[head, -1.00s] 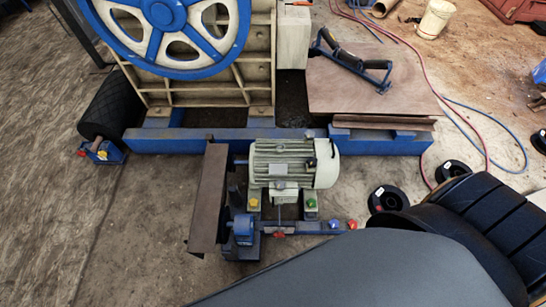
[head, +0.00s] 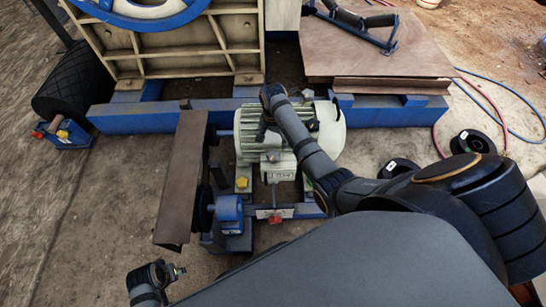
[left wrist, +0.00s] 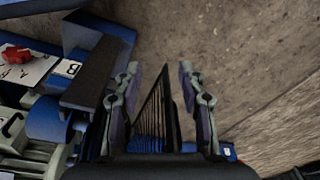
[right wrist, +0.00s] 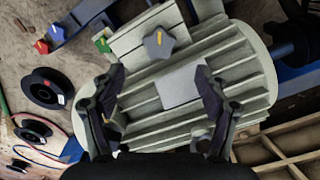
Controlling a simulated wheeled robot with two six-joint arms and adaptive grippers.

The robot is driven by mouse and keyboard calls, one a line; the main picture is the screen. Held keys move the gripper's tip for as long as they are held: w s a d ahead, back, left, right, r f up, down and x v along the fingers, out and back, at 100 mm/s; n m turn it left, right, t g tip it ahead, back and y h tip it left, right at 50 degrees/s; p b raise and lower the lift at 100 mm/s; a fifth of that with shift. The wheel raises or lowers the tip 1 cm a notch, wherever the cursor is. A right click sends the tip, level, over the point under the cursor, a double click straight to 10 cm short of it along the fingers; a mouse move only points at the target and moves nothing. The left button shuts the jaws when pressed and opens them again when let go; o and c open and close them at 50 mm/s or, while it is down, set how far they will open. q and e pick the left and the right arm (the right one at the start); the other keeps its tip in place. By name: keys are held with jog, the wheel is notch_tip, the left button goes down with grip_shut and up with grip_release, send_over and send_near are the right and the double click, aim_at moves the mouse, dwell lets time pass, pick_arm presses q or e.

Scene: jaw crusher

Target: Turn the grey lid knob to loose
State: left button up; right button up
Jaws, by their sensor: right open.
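In the head view my right gripper (head: 268,128) hangs over the motor (head: 330,132), and I cannot make out the knob there. My left gripper (head: 158,279) is at the lower left, away from the motor. In the left wrist view its fingers (left wrist: 158,75) are apart and empty.
A tilted brown guard plate (head: 181,180) stands left of the motor. A red knob (head: 274,219) sits in front, and a yellow knob (head: 242,183) is at the motor's foot. A blue beam (head: 160,118) runs behind.

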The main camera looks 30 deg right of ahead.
jog(key=b, duration=0.3)
send_over(273, 156)
notch_tip(273, 156, down, 6)
jog(key=shift+r, duration=0.25)
notch_tip(273, 156, down, 3)
jog(key=shift+f+b, duration=0.1)
jog(key=shift+b, duration=0.4)
jog(key=shift+f, duration=0.5)
jog(key=shift+f+b, duration=0.35)
jog(key=shift+f, duration=0.05)
pick_arm(q)
notch_tip(273, 156, up, 7)
jog(key=d+t, duration=0.1)
jog(key=d, duration=0.2)
jog(key=shift+r+h, duration=0.2)
jog(key=shift+h, duration=0.2)
jog(key=shift+w, duration=0.1)
pick_arm(e)
jog(key=shift+c, duration=0.4)
